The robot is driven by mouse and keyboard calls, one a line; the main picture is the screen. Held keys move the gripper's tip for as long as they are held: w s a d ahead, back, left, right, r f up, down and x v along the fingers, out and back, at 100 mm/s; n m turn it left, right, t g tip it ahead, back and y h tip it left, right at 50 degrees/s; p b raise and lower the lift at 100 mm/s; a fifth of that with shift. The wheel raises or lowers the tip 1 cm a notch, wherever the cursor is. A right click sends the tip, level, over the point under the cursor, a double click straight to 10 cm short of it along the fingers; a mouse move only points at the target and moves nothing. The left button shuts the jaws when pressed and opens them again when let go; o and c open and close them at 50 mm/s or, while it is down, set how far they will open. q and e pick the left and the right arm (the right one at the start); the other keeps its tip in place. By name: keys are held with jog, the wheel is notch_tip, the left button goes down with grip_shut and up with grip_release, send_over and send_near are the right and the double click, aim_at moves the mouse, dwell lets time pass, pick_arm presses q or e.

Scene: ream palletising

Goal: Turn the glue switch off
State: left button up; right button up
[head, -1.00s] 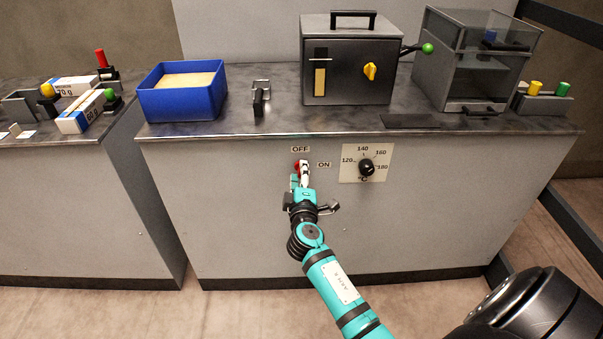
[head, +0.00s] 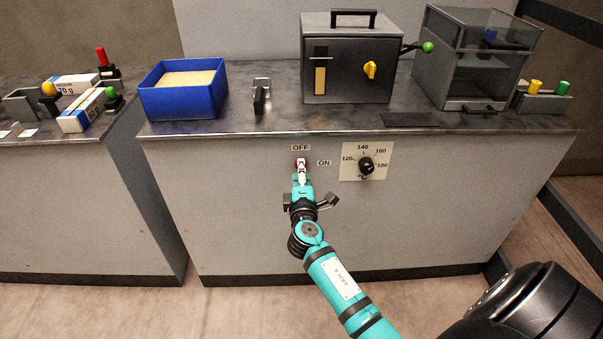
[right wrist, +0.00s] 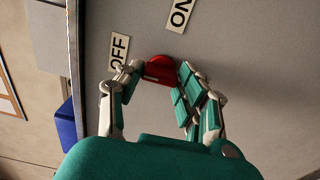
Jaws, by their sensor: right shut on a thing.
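The glue switch is a red knob (head: 299,163) on the cabinet's front face, just under the OFF label (head: 300,148) and left of the ON label (head: 324,163). My right gripper (head: 301,167) is at it from below, and its fingers cover most of the knob. In the right wrist view the red knob (right wrist: 160,70) sits between the two fingertips of my right gripper (right wrist: 157,75), which are closed around it. Which way the knob points is hard to tell behind the fingers. My left gripper is not in view.
Right of the switch is a temperature dial (head: 366,166). On the counter above stand a blue tray (head: 182,102), a grey machine with a yellow knob (head: 369,70) and a clear-sided box (head: 475,60). The cabinet front around the switch is otherwise clear.

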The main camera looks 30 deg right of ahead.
jog(key=o, duration=1.2)
jog(key=shift+c, duration=0.2)
jog(key=shift+a, duration=0.1)
jog(key=v, duration=1.2)
